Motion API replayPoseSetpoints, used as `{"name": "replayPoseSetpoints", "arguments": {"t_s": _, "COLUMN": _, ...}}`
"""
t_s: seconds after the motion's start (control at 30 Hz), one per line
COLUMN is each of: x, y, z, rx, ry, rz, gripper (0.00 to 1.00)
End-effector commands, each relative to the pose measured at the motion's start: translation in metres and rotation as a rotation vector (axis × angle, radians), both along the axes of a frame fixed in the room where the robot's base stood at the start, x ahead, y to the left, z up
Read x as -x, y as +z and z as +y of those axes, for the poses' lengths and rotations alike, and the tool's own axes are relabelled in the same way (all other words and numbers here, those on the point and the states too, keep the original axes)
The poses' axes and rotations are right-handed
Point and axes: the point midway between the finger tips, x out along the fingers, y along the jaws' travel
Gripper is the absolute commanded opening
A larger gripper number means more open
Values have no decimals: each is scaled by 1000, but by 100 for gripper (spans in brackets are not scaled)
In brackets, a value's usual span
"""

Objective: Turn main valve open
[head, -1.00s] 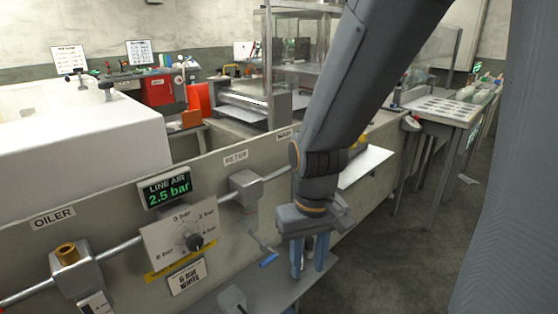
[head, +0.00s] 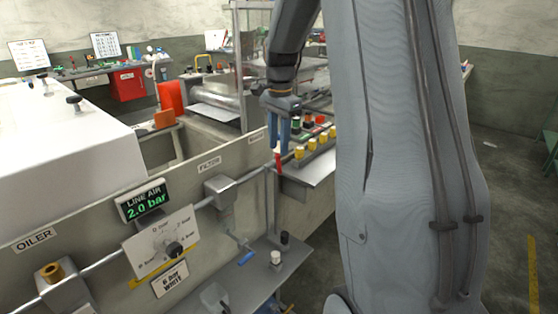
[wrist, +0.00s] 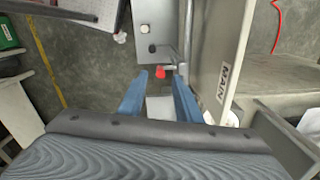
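The main valve's red handle (head: 278,163) is at the far right end of the pipe along the panel. In the wrist view the red handle (wrist: 160,72) shows small, just beyond the fingertips and roughly between them. The "MAIN" label (wrist: 223,82) is on the panel to its right. My gripper (head: 281,148) points down above the red handle, its blue fingers close to the handle's top. In the wrist view my gripper (wrist: 161,82) has its fingers apart with nothing held. I cannot tell whether they touch the handle.
The line air display (head: 143,200) reads 2.0 bar. Left of the valve along the pipe are the filter (head: 219,191), a regulator dial plate (head: 161,242) and the brass-topped oiler (head: 51,273). Yellow buttons (head: 313,145) stand close behind the handle, to the right.

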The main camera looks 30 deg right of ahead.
Motion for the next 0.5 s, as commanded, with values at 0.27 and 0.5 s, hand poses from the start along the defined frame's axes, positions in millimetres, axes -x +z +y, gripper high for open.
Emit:
{"name": "replayPoseSetpoints", "arguments": {"t_s": 0.27, "x": -1, "y": -32, "z": -2, "rx": -3, "ry": -14, "rz": 5, "gripper": 31}}
{"name": "replayPoseSetpoints", "arguments": {"t_s": 0.5, "x": -2, "y": -65, "z": -1, "rx": -3, "ry": -13, "rz": 5, "gripper": 31}}
